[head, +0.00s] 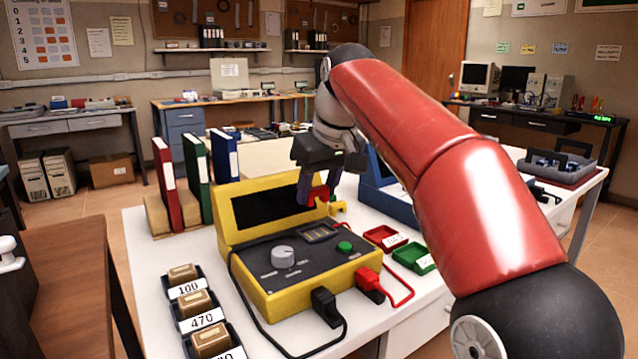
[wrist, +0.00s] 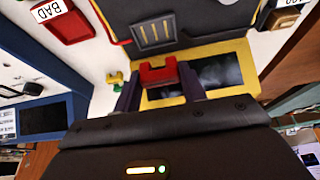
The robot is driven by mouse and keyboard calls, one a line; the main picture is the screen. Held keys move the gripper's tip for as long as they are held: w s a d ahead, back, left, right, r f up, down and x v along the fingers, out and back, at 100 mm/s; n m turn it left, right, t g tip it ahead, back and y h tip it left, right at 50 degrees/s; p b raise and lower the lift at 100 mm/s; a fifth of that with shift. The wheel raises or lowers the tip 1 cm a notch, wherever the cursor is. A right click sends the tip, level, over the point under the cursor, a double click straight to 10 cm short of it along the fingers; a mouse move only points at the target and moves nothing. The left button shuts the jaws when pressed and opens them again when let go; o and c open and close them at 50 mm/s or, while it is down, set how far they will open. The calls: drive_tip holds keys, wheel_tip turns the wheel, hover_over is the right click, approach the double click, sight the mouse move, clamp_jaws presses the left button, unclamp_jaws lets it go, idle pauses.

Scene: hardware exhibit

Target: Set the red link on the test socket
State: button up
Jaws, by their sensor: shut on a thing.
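My gripper (head: 316,187) is shut on the red link (head: 318,196), a small red block with raised ends. The wrist view shows the red link (wrist: 158,73) between the two dark fingers. It is held in the air in front of the dark screen of the yellow tester (head: 258,293). The test socket appears to be the dark plate with pale stripes (head: 320,233) on the tester's panel, also in the wrist view (wrist: 153,34). The link is apart from it, on the screen side. The socket's face shows nothing on it.
A yellow piece (head: 338,208) stands near the tester's screen. The panel has a knob (head: 283,257), a green button (head: 344,247) and plugged cables. A red tray (head: 373,233), a green tray (head: 427,267), labelled bins (head: 204,321), binders (head: 196,172) and a blue case (head: 392,203) surround the tester.

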drive_tip(key=shift+f+b, duration=2.25)
drive_tip(key=shift+f, duration=0.3)
drive_tip(key=shift+r+p, duration=0.1)
drive_tip(key=shift+p, duration=0.4)
drive_tip(key=shift+f+b, duration=0.3)
drive_tip(key=shift+f, duration=0.15)
drive_tip(key=shift+r, duration=0.15)
drive_tip(key=shift+r+p, duration=0.35)
drive_tip(key=shift+p, duration=0.2)
drive_tip(key=shift+r+p, duration=0.35)
drive_tip(key=shift+p, duration=0.05)
drive_tip(key=shift+f+b, duration=0.4)
drive_tip(key=shift+f, duration=0.4)
idle(0.4)
drive_tip(key=shift+r+p, duration=0.85)
drive_tip(key=shift+p, duration=0.25)
idle(0.4)
